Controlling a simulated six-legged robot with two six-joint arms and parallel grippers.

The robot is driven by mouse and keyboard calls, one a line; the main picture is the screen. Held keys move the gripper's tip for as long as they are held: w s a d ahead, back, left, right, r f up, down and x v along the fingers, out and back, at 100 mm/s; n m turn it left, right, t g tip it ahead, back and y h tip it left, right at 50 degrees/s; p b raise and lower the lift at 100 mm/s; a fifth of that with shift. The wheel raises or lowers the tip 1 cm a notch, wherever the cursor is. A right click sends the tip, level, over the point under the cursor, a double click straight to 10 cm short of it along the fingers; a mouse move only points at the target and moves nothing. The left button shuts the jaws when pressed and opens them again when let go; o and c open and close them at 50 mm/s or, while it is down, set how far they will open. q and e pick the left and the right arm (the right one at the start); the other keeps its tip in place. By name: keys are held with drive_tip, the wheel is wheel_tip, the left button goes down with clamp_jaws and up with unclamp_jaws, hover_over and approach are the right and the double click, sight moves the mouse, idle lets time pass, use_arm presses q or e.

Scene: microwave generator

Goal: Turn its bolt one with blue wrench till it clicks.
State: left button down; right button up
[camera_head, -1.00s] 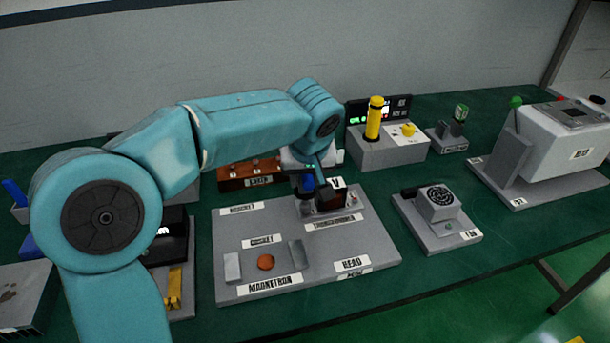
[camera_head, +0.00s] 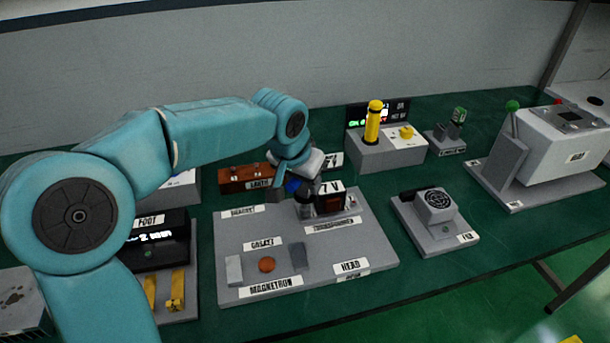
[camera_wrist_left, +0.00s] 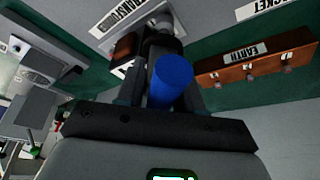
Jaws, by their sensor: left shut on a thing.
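My left gripper (camera_head: 297,190) is over the back of the grey base plate (camera_head: 225,296), beside the transformer block with a red display (camera_head: 330,204). In the left wrist view its jaws (camera_wrist_left: 165,95) are shut on the blue wrench (camera_wrist_left: 171,80), whose blue handle points toward the camera. The wrench's far end meets a grey round part (camera_wrist_left: 160,45) near the transformer label. I cannot tell whether it sits on bolt one, as the bolt is hidden. My right gripper is not in view.
A brown earth bar (camera_wrist_left: 255,65) lies behind the plate. A grey box with a yellow cylinder (camera_head: 374,122), a fan unit (camera_head: 436,207) and a white machine (camera_head: 560,145) stand to the right. A foot pedal unit (camera_head: 165,260) is at left. An orange disc (camera_head: 267,264) lies on the plate.

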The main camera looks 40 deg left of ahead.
use_arm(q)
drive_tip(key=shift+m+h, duration=0.3)
drive_tip(key=shift+m, duration=0.5)
drive_tip(key=shift+p, duration=0.35)
drive_tip(key=shift+r+m, duration=0.1)
drive_tip(key=shift+m, duration=0.3)
drive_tip(key=shift+m+h+p, duration=0.5)
drive_tip(key=shift+m+p, duration=0.15)
drive_tip(key=shift+m, duration=0.25)
drive_tip(key=shift+m+h, duration=0.4)
drive_tip(key=shift+m, duration=0.6)
